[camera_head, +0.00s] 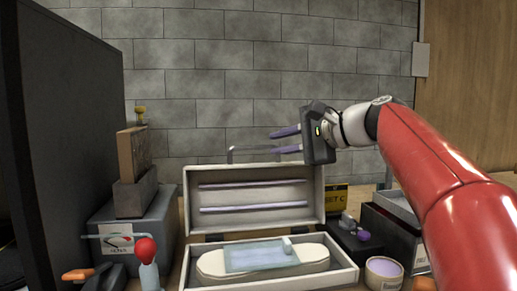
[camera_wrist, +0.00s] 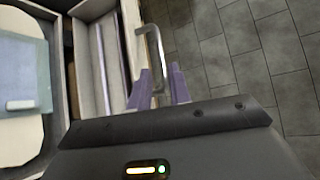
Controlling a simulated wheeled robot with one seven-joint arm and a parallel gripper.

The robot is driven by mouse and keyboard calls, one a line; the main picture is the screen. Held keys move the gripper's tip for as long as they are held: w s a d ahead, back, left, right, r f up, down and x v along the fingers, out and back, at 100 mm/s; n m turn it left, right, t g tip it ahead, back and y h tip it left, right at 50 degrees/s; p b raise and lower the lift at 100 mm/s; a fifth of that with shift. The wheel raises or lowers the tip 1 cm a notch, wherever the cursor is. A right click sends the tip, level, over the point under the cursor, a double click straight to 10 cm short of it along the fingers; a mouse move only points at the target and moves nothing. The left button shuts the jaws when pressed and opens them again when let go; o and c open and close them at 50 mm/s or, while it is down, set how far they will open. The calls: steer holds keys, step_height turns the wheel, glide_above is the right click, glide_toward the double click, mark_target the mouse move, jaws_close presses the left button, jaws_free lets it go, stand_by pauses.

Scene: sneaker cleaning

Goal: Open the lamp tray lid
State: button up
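The lamp tray is a pale box (camera_head: 345,268) with its lid (camera_head: 194,200) standing up at the back, open. Two purple lamp tubes (camera_head: 255,208) run across the lid's inner face. A grey bar handle (camera_head: 231,155) rises from the lid's top edge; it also shows in the wrist view (camera_wrist: 146,29). My gripper (camera_head: 272,142) is above the lid's right part, fingers pointing left. In the wrist view its purple fingers (camera_wrist: 158,75) are apart, one on each side of the handle's near end. I cannot tell whether they touch it.
A shoe-sole-shaped pale insert (camera_head: 212,264) with a bluish clear plate (camera_head: 255,258) lies in the box. A grey bin (camera_head: 160,222) and red-topped bottle (camera_head: 147,252) stand left. A round tub (camera_head: 384,272) and dark boxes (camera_head: 390,228) stand right. A block wall is behind.

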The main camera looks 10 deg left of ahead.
mark_target(257, 148)
steer(key=x, duration=0.7)
steer(key=shift+w+a+f+p, duration=0.1)
steer(key=shift+w+a+p, duration=0.1)
steer(key=shift+p, duration=0.1)
steer(key=shift+s, duration=0.1)
jaws_close()
